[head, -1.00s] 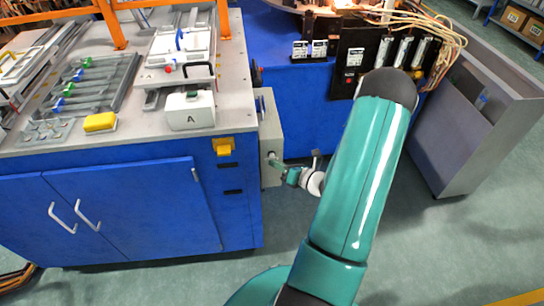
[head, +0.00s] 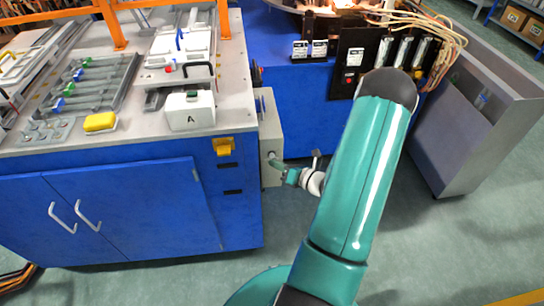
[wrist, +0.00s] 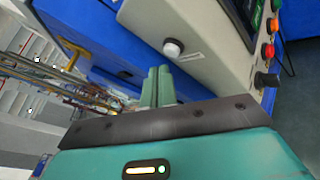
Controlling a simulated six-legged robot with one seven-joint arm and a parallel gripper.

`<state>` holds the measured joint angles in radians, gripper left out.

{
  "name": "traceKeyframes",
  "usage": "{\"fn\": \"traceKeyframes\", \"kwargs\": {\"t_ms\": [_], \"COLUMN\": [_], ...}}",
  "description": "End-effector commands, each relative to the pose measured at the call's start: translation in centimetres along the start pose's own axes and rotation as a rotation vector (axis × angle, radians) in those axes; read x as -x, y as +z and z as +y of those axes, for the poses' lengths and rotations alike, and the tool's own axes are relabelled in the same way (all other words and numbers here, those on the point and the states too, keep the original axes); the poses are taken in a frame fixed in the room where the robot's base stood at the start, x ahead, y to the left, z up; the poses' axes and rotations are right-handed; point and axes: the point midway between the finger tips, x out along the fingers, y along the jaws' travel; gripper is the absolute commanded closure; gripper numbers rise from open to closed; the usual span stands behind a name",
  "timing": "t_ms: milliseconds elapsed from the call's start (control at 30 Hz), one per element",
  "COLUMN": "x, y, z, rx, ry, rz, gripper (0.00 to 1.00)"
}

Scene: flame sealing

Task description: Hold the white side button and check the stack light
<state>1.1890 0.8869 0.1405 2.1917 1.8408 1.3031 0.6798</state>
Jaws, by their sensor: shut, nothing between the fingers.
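The white side button (wrist: 172,48) sits in a dark ring on the side of a grey control box (wrist: 205,28). In the head view that box (head: 270,120) is fixed to the blue machine's right side. My gripper (wrist: 158,73) is shut and empty, its green fingertips just below and left of the button in the wrist view. A small gap shows between them in that picture; the head view shows the gripper (head: 277,163) close against the box, and contact cannot be told. I cannot make out a stack light for certain.
Green, red and orange round controls (wrist: 271,27) and a black knob (wrist: 265,80) line the box's other face. A white case marked A (head: 190,111) and a yellow block (head: 100,122) lie on the worktop. A grey bin (head: 470,125) stands right. Green floor is free below.

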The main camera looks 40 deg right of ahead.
Motion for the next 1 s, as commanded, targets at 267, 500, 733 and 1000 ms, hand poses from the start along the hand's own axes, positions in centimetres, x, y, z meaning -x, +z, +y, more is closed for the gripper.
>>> {"fn": "traceKeyframes", "kwargs": {"t_ms": [267, 500, 733, 1000], "x": [0.00, 0.00, -0.30, -0.62], "y": [0.00, 0.00, 0.21, 0.44], "z": [0.00, 0.00, -0.19, -0.43], "rx": [0.000, 0.000, 0.001, 0.000], "ry": [0.000, 0.000, 0.001, 0.000], "rz": [0.000, 0.000, 0.000, 0.000], "gripper": [1.00, 1.00, 1.00, 1.00]}}
